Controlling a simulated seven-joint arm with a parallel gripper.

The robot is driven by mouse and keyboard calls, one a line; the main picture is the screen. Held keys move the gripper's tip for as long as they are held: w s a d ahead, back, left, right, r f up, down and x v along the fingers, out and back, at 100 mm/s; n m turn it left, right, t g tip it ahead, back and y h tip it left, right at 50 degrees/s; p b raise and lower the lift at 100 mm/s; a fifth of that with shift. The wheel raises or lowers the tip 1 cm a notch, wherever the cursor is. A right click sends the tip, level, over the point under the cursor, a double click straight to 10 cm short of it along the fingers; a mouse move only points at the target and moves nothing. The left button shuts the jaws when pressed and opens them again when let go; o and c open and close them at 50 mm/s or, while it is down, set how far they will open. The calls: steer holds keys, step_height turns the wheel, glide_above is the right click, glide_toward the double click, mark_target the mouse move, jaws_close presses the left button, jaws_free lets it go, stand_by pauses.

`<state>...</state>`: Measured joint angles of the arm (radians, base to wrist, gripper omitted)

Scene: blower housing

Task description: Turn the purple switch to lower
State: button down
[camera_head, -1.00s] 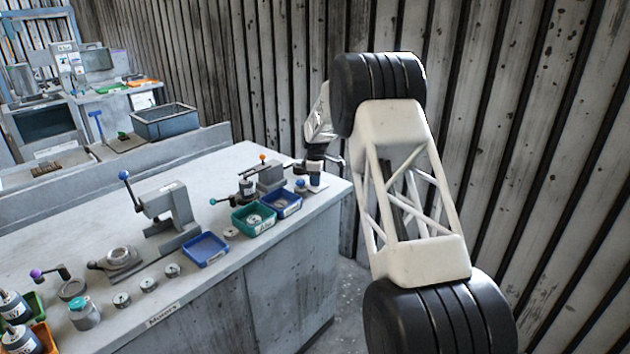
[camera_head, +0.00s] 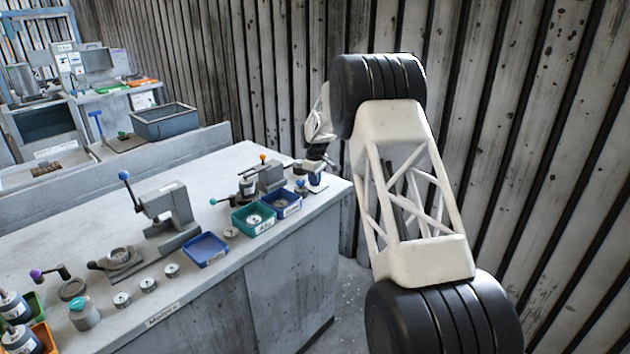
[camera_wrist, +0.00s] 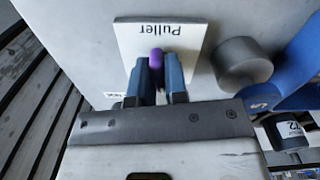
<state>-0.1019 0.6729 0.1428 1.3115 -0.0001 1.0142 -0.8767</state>
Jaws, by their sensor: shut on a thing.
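The purple switch (camera_wrist: 156,57) shows in the wrist view as a small rounded knob in front of a white plate (camera_wrist: 185,32) labelled "Puller", which appears upside down. My gripper (camera_wrist: 160,72) is shut on the switch, with one blue-grey finger on each side of it. The fingers hide the lower part of the switch, so its exact angle is hard to tell. In the head view my gripper (camera_head: 318,160) is at the far right end of the grey workbench (camera_head: 110,215), and the switch cannot be made out there.
A grey round knob (camera_wrist: 242,63) and a blue part (camera_wrist: 292,72) stand close right of the gripper in the wrist view. Blue trays (camera_head: 205,250), a teal bin (camera_head: 254,219) and a lever press (camera_head: 168,212) stand on the bench. A plank wall is behind my arm.

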stand_by(0.4)
steer(key=m, duration=0.4)
steer(key=shift+m, duration=0.6)
steer(key=shift+a+m, duration=0.1)
steer(key=shift+m, duration=1.9)
steer(key=c, duration=1.2)
jaws_free()
steer(key=shift+c, duration=0.2)
steer(key=shift+r, duration=0.2)
steer(key=shift+r, duration=2.8)
